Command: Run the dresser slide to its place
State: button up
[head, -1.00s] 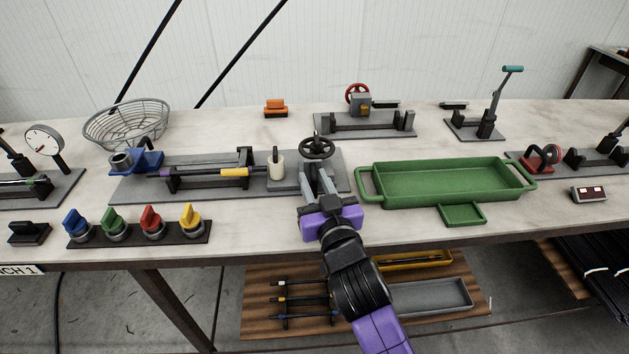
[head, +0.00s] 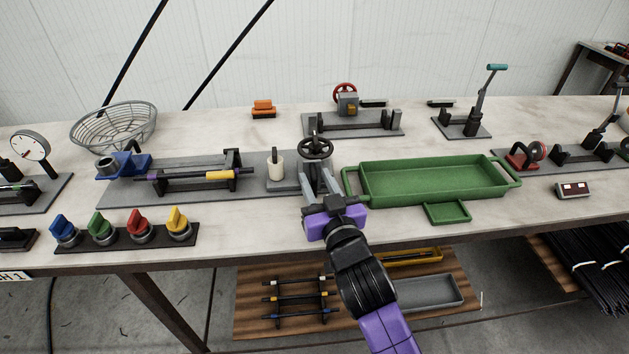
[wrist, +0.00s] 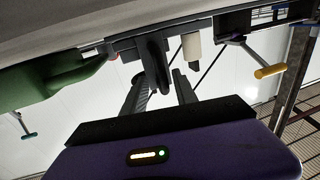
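The slide, seemingly the dresser slide, is a grey carriage (head: 284,186) with a white cylinder (head: 276,171) and a black handwheel (head: 316,148), on the right part of a long grey base plate (head: 122,192). My gripper (head: 314,172) reaches in from the front. A gap separates the cylinder from the yellow-sleeved rod (head: 217,175).
A green tray (head: 430,197) stands close to the right of my gripper. A strip of coloured knobs (head: 150,238) lies front left. A blue clamp (head: 135,163) is at the plate's left end. Behind stands a red-wheeled fixture (head: 346,103). Bare bench lies between.

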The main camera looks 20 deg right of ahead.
jog(key=s, duration=0.2)
jog(key=s+b, duration=0.1)
jog(key=s, duration=0.1)
jog(key=s+a, duration=0.1)
jog(key=s, duration=0.2)
jog(key=shift+f, duration=0.1)
jog(key=shift+s, duration=0.35)
jog(key=shift+r, duration=0.2)
jog(key=s+f+g, duration=0.1)
jog(key=s+f, duration=0.1)
jog(key=s, duration=0.9)
jog(key=s+f+n+g+y, duration=0.1)
jog(key=s+f, duration=0.2)
jog(key=s, duration=0.9)
jog(key=s+f+g+y, duration=0.1)
jog(key=s+f, duration=0.2)
jog(key=s, duration=0.9)
jog(key=shift+s+a, duration=0.2)
jog(key=shift+a, duration=0.15)
